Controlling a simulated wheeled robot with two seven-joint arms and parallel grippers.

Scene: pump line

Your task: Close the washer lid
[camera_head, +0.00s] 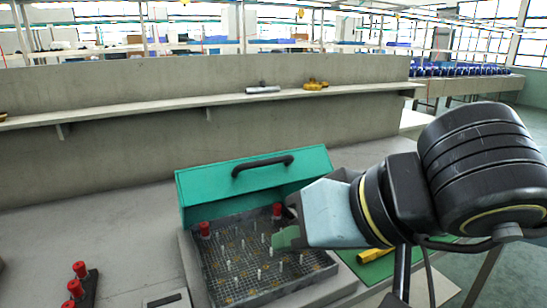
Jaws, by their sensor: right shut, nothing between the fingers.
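The washer (188,262) stands on the grey bench with its teal lid (215,189) raised and tilted back. A black handle (262,164) runs across the lid. Inside is a mesh basket (245,289) with several pale pegs and two red-topped parts (204,229), one near each back corner. My right gripper (284,238) is shut and empty, with its green fingertips over the right side of the basket. My left gripper is not in view.
A black block with several red knobs (80,269) stands at the lower left. A shelf (150,108) behind holds a silver part (262,89) and a yellow part (315,85). The bench left of the washer is mostly clear.

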